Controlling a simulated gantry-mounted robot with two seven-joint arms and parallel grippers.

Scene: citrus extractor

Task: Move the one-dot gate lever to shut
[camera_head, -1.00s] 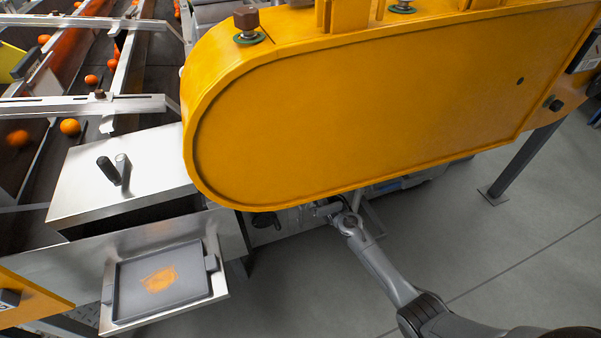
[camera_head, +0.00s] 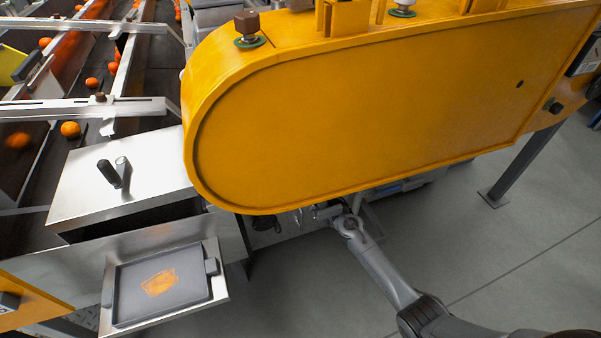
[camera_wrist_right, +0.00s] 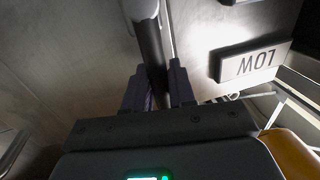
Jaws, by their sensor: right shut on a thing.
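My right gripper (camera_wrist_right: 157,88) is shut on a dark, round bar (camera_wrist_right: 150,48) that runs up between its fingers in the right wrist view. The bar looks like a lever handle; no dot mark shows on it, so I cannot tell which lever it is. In the head view my right arm reaches in from the lower right, and its hand goes under the yellow housing (camera_head: 360,110), which hides the fingers and the bar. My left gripper is not in view.
In the head view, a metal box with a black handle (camera_head: 109,173) and a grey tray (camera_head: 197,289) with orange residue are at the left. Grey floor (camera_head: 500,265) is open at the right.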

